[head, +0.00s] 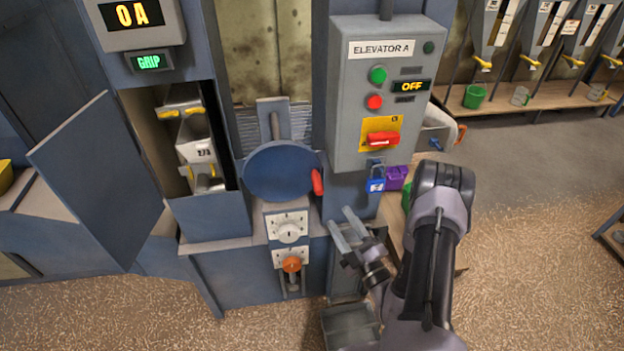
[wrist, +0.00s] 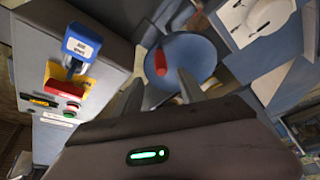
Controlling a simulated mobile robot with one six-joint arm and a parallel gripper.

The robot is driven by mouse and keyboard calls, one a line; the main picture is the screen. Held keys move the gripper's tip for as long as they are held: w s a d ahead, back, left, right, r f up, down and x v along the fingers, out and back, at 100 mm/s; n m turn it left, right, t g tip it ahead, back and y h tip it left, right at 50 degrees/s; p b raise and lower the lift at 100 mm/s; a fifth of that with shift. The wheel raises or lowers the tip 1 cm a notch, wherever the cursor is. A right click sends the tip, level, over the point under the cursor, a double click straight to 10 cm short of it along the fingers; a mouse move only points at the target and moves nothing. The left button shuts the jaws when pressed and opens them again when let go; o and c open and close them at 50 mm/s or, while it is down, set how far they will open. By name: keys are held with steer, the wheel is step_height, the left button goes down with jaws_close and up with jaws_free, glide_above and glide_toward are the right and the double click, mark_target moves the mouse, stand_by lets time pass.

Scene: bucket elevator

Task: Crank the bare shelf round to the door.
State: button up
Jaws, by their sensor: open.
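The crank is a round blue wheel (head: 275,172) with a red handle (head: 317,181) at its right rim. In the wrist view the wheel (wrist: 196,58) and the red handle (wrist: 160,62) are beyond my fingertips. My gripper (head: 350,226) is open and empty, below and right of the handle, apart from it; its fingers also show in the wrist view (wrist: 160,88). The door (head: 95,180) stands swung open to the left. In the opening is a grey bucket (head: 196,143) with a label and yellow parts. I see no bare shelf there.
The control box (head: 385,95) reads OFF, with a red switch (head: 382,138) on yellow and a blue padlock (head: 376,180) below. Below the wheel are a white dial (head: 288,230) and an orange knob (head: 291,264). Floor lies open at right.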

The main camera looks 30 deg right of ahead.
mark_target(311, 173)
steer(key=x, duration=1.3)
steer(key=shift+w+a+r, duration=0.15)
steer(key=shift+w, duration=0.2)
steer(key=shift+c, duration=0.2)
jaws_close()
stand_by(0.3)
